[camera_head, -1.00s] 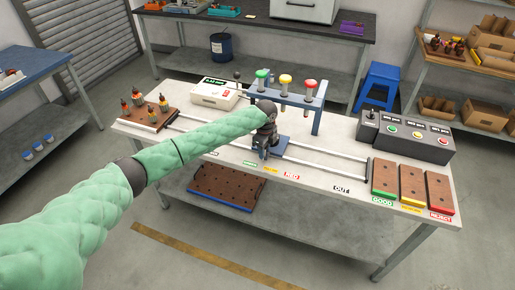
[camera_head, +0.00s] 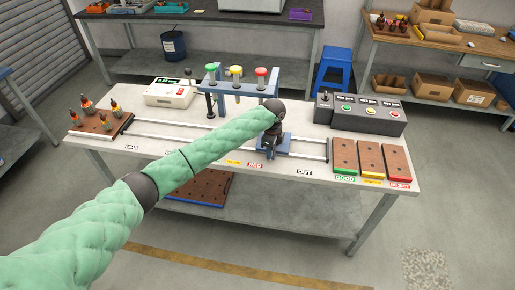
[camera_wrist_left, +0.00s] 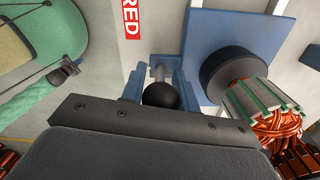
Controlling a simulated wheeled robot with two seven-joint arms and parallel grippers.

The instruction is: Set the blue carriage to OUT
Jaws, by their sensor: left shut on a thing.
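The blue carriage (camera_head: 284,146) sits on the two pale rails (camera_head: 312,155), behind the gap between the red RED label (camera_head: 255,165) and the OUT label (camera_head: 304,172). My left gripper (camera_head: 268,152) is at its front edge. In the left wrist view, the left gripper's blue fingers (camera_wrist_left: 160,88) are shut around the carriage's black ball knob (camera_wrist_left: 162,95). The blue carriage plate (camera_wrist_left: 222,30) carries a black round holder (camera_wrist_left: 232,72) with a copper-wound armature (camera_wrist_left: 275,120). The RED label (camera_wrist_left: 129,18) lies left of the knob there. My right gripper is not in view.
A blue gantry (camera_head: 242,90) with green, yellow and red knobs spans behind the rails. Past the rails' right end lie wooden trays marked GOOD (camera_head: 343,156) and REJECT (camera_head: 397,162). A control box (camera_head: 362,117) stands behind them. The rails right of the carriage are clear.

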